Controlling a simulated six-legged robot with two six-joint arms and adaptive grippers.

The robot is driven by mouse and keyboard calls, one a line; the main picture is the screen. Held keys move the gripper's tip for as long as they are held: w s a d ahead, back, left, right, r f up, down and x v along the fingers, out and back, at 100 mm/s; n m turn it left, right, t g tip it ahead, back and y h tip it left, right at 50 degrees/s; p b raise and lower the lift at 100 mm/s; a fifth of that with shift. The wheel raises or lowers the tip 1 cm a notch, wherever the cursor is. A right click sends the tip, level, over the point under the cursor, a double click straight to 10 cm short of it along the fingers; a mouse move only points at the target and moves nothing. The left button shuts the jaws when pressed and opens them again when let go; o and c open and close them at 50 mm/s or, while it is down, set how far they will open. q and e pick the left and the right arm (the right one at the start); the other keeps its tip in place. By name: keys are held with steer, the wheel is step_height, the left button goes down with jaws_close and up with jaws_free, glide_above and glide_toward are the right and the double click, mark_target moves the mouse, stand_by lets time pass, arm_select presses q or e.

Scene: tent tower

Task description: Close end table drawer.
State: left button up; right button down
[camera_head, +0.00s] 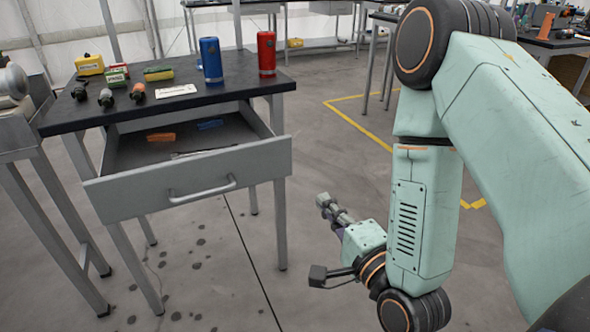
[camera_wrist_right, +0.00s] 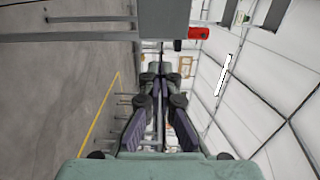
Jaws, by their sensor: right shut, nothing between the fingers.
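The end table (camera_head: 225,87) has a dark top and grey metal legs. Its grey drawer (camera_head: 135,189) is pulled well open toward me, with a bar handle (camera_head: 203,189) on the front. Orange and blue items lie inside the drawer. My right gripper (camera_head: 325,205) is to the right of the drawer front, lower than it and apart from it. In the right wrist view its fingers (camera_wrist_right: 160,80) are together with nothing between them, and part of the table (camera_wrist_right: 165,18) shows sideways at the top. My left gripper is not in view.
A blue bottle (camera_head: 211,60), a red bottle (camera_head: 267,54) and several small items stand on the table top. Another table (camera_head: 20,130) stands close at the left. The floor (camera_head: 315,130) right of the end table is clear.

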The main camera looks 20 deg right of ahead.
mark_target(288, 160)
steer(key=w+b, duration=0.1)
steer(key=w, duration=0.8)
steer(key=w+b, duration=0.1)
steer(key=w, duration=0.3)
steer(key=shift+w+a+b, duration=0.3)
steer(key=shift+w+b, duration=0.05)
steer(key=shift+r, duration=0.1)
steer(key=shift+a, duration=0.1)
steer(key=shift+w, duration=0.1)
